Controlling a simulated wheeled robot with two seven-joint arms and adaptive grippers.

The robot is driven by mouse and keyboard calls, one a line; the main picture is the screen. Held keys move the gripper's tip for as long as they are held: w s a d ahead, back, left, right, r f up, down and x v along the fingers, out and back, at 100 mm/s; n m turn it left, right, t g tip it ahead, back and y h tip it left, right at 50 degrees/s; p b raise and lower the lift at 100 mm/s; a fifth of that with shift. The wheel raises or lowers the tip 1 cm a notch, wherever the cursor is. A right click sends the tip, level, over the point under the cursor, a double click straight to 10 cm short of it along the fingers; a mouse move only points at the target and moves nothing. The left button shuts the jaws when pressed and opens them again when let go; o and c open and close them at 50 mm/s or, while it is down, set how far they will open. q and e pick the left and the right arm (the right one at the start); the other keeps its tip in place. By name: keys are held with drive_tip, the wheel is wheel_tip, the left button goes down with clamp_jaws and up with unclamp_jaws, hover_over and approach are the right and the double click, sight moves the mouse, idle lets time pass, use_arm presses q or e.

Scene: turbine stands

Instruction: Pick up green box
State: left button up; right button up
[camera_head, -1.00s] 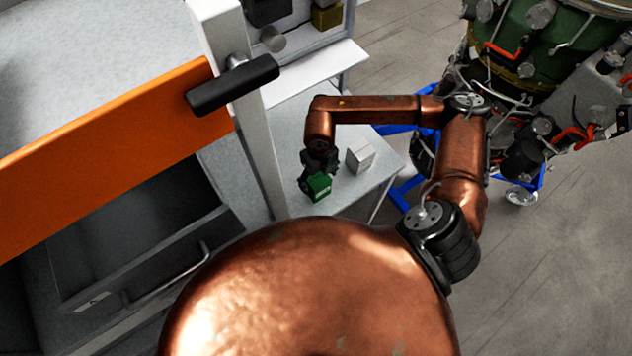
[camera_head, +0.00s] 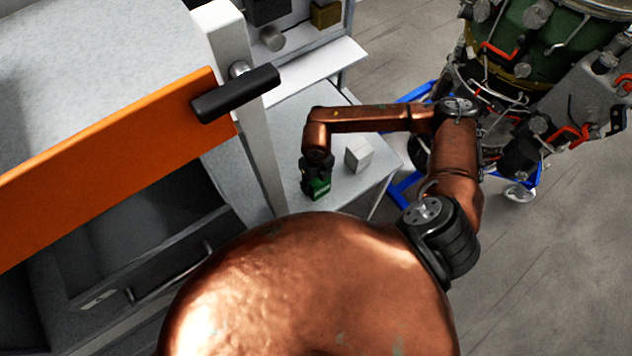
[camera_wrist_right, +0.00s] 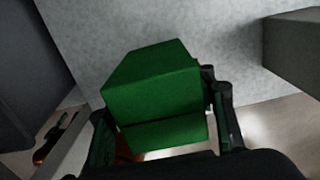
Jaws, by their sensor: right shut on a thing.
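The green box (camera_head: 318,187) is at the end of my right arm in the head view, over the small grey table. My right gripper (camera_head: 316,178) points down and is shut on it. In the right wrist view the green box (camera_wrist_right: 155,95) fills the middle, between the two dark fingers of my right gripper (camera_wrist_right: 165,140). I cannot tell whether the box touches the table surface. My left gripper is not in view.
A white box (camera_head: 359,153) stands on the grey table (camera_head: 345,192), right of the green box. A white post (camera_head: 253,140) and an orange panel (camera_head: 110,165) with a black handle stand left. A turbine on a blue stand (camera_head: 405,192) is at right.

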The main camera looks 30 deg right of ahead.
drive_tip(key=c, duration=1)
drive_tip(key=shift+r, duration=0.1)
wheel_tip(320, 180, up, 10)
drive_tip(key=b, duration=0.2)
drive_tip(key=shift+b, duration=0.3)
drive_tip(key=o, duration=1.1)
drive_tip(key=c, duration=1.1)
